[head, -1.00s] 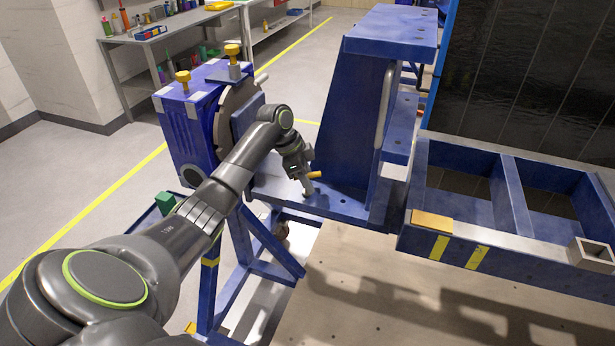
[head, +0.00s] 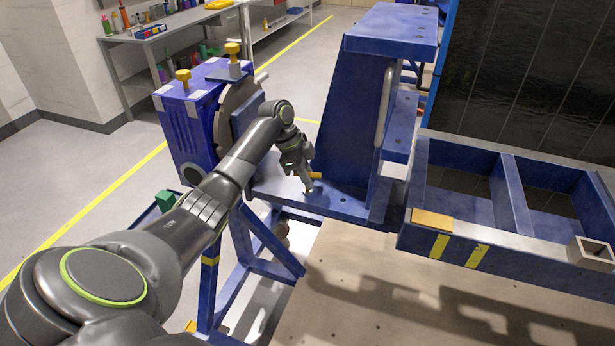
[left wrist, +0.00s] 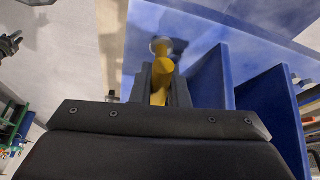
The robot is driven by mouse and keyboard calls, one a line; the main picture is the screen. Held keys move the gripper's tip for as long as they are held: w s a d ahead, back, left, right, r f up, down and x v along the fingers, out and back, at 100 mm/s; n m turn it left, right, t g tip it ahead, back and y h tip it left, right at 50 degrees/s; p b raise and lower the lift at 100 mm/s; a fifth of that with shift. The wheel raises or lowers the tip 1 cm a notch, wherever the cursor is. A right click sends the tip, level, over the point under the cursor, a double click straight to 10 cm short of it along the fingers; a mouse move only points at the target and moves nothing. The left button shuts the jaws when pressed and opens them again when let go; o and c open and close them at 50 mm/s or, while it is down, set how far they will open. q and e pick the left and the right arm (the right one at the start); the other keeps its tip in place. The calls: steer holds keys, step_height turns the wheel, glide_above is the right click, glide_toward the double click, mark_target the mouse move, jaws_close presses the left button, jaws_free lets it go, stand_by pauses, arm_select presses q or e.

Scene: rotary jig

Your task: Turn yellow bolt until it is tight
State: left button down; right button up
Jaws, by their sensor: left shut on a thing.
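The yellow bolt (head: 315,175) sticks out beside the blue upright bracket of the jig, low down near its base plate. In the left wrist view the yellow bolt (left wrist: 162,70) lies between the two dark fingers, with a pale round part behind it against the blue surface. My left gripper (head: 307,185) is shut on the bolt; it also shows in the left wrist view (left wrist: 161,88). The gripper hides part of the bolt in the head view. Whether the bolt is tight cannot be told.
The blue bracket (head: 345,120) rises right behind the gripper. A blue rotary unit (head: 188,125) with two yellow knobs stands at left. A blue frame (head: 505,205) with open bays is at right. A beige board (head: 350,300) lies in front.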

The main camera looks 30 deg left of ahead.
arm_select(q)
steer(key=m+g+b, duration=0.1)
steer(key=m, duration=0.2)
steer(key=shift+r+m, duration=0.1)
steer(key=shift+m, duration=0.2)
steer(key=c, duration=1.4)
jaws_free()
steer(key=shift+o, duration=0.2)
steer(key=shift+a+r, duration=0.2)
steer(key=shift+r, duration=0.1)
steer(key=w+p+v, duration=0.1)
steer(key=p+v, duration=0.4)
steer(key=v, duration=1.1)
steer(key=shift+s+a+r, duration=0.25)
steer(key=shift+s+a, duration=0.05)
